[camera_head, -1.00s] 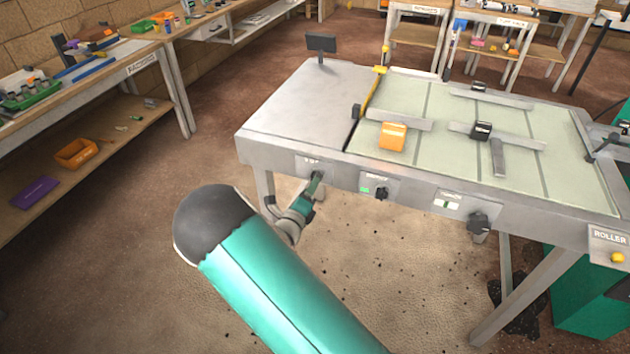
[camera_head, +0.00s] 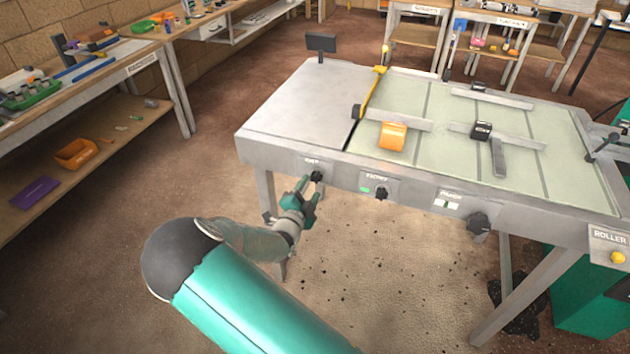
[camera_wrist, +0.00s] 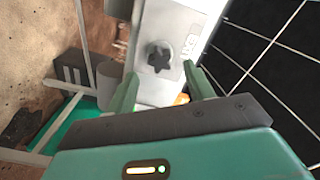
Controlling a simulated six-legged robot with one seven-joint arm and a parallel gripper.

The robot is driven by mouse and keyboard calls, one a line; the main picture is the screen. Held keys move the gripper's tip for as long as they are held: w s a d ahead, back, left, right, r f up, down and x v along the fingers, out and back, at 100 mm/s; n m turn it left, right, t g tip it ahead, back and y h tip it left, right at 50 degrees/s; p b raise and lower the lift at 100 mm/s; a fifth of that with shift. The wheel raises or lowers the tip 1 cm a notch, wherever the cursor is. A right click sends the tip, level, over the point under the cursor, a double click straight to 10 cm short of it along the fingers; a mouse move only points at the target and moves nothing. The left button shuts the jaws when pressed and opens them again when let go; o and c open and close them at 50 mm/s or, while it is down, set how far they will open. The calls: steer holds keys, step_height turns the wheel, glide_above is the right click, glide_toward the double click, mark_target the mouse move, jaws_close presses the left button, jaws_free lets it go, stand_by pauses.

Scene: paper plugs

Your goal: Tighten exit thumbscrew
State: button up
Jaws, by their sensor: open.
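The exit thumbscrew (camera_head: 317,176) is a dark lobed knob on the left part of the table's front panel, below a small label reading like "EXIT". It also shows in the wrist view (camera_wrist: 159,56), on a light plate just beyond my fingertips. My gripper (camera_head: 307,187) is just below and left of the knob in the head view. In the wrist view my gripper (camera_wrist: 158,82) has its two green fingers apart, one on each side below the knob, with nothing between them. The knob appears clear of both fingers.
Along the same panel (camera_head: 345,176) are an entry knob (camera_head: 381,193) with a green indicator and a larger dark knob (camera_head: 478,223). An orange block (camera_head: 392,136) and grey bars lie on the table top. A workbench (camera_head: 120,62) stands at the left. Floor below the panel is open.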

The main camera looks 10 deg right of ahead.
mark_target(314, 180)
steer(key=shift+x, duration=1.95)
steer(key=c, duration=0.9)
steer(key=shift+c, duration=0.2)
steer(key=shift+c, duration=1)
steer(key=m, duration=0.3)
steer(key=shift+m, duration=0.3)
